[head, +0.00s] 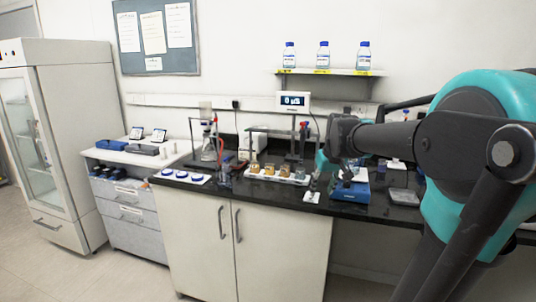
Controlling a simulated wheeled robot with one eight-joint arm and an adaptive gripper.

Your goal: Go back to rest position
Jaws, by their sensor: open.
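My teal and dark grey arm reaches in from the right side of the head view, folded over the black bench. My gripper (340,158) is at its far end, above the bench right of the middle, and is open. Its fingers are small and dark here, and I see nothing held in it. Below and beside it is a blue and white device (350,190) on the bench, partly covered by my arm.
The black bench top (262,189) holds a white rack (277,175) with several amber-topped pieces, a glass flask (209,148) and stands. A shelf (325,72) with 3 bottles hangs above. A white cabinet (75,110) stands left. The floor at front left is clear.

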